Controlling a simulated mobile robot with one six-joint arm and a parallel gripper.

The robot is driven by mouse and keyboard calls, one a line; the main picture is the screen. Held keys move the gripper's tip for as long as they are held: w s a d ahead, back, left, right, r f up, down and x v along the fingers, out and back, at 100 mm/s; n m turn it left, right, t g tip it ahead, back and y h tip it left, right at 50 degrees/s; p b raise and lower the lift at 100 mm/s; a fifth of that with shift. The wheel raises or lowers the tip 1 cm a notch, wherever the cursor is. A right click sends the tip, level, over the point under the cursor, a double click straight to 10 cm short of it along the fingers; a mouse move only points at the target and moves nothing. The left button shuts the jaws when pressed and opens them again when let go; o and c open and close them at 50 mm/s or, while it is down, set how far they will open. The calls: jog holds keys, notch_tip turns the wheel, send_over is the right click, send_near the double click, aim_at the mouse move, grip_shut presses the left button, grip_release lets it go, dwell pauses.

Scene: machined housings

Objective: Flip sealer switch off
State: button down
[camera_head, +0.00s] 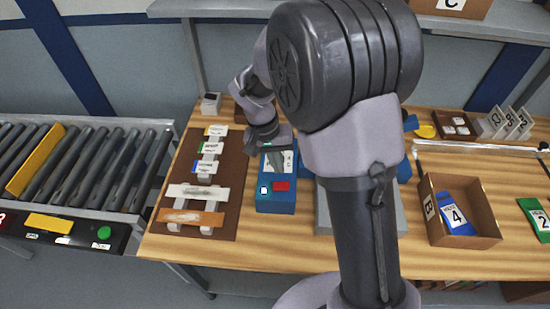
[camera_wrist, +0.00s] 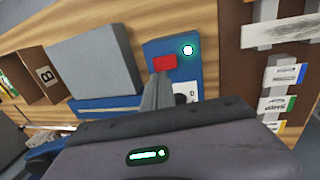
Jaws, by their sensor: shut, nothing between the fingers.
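A blue switch box (camera_head: 276,207) stands on the wooden table, left of my arm in the head view. On its face are a red switch (camera_head: 281,186) and a small white lamp (camera_head: 264,190). In the wrist view the red switch (camera_wrist: 164,62) and the lamp (camera_wrist: 187,50), pale with a green rim, show on the blue face. My gripper (camera_wrist: 160,78) is shut and empty, its fingertips just beside the red switch in that picture. I cannot tell whether they touch it. The switch's tilt is too small to read. A label on the box is partly hidden by my fingers.
A brown board (camera_head: 218,230) with labelled strips lies left of the box. A grey block (camera_wrist: 92,60) with blue parts stands on the other side, partly hidden by my arm in the head view. An open carton (camera_head: 478,240) stands at right; a roller conveyor (camera_head: 80,165) is far left.

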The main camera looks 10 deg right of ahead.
aim_at(285, 185)
jog(key=b+x, duration=0.1)
jog(key=x, duration=0.5)
jog(key=shift+d+f+b, duration=0.1)
jog(key=shift+f+b, duration=0.25)
jog(key=shift+b, duration=0.05)
